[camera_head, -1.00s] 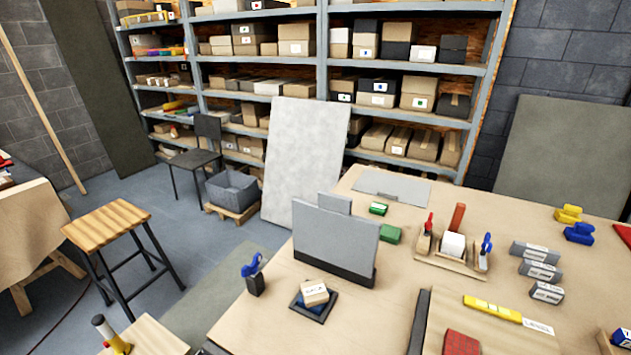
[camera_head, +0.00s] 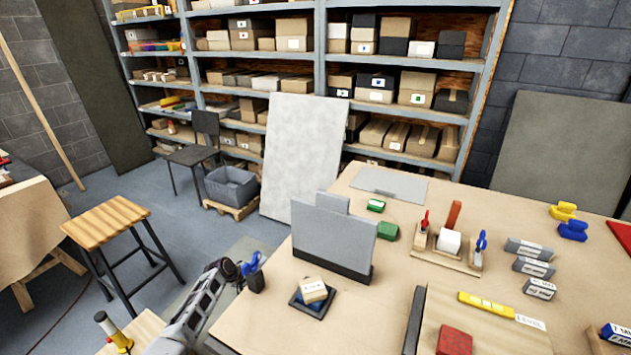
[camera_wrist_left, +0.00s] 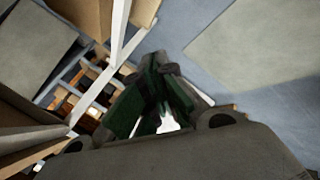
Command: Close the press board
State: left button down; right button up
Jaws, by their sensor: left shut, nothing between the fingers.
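A grey flat board (camera_head: 333,236) stands upright, leaning slightly back, in a dark base on the wooden table; a smaller grey panel shows behind it. I take it for the press board, though its hinge cannot be made out. My left arm comes in from the bottom left in the head view, beyond the table's left edge. In the wrist view the left gripper (camera_wrist_left: 158,78) is shut and empty. My right gripper is out of view.
A small box on a dark tray (camera_head: 313,304) lies in front of the board. A green block (camera_head: 387,231) and a tool holder (camera_head: 445,260) stand to its right. A wooden stool (camera_head: 107,217) and shelves (camera_head: 312,60) are off the table.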

pick_arm(q)
jog(key=w+d+r+h, duration=0.1)
jog(key=d+r+h, duration=0.15)
jog(key=r, duration=0.55)
jog(key=w+d+r+g+h+p, duration=0.15)
jog(key=d+r, duration=0.25)
jog(key=r, duration=0.5)
jog(key=d+r+t+h, duration=0.1)
jog(key=d+r+h, duration=0.2)
jog(key=r, duration=0.5)
jog(key=s+d+r+m+g+h, duration=0.2)
jog(key=s+r+g+h, duration=0.1)
jog(key=r, duration=0.9)
jog(key=s+d+r+m+g+h+p, duration=0.1)
jog(key=s+d+r+m+g+h, duration=0.1)
jog(key=r, duration=1)
jog(key=shift+s+r+m+g+h, duration=0.45)
jog(key=shift+s+m+g, duration=0.45)
jog(key=shift+s, duration=0.3)
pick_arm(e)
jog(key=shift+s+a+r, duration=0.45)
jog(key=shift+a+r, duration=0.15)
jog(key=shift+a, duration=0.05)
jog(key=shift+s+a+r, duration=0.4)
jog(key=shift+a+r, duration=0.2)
pick_arm(q)
jog(key=shift+d, duration=0.1)
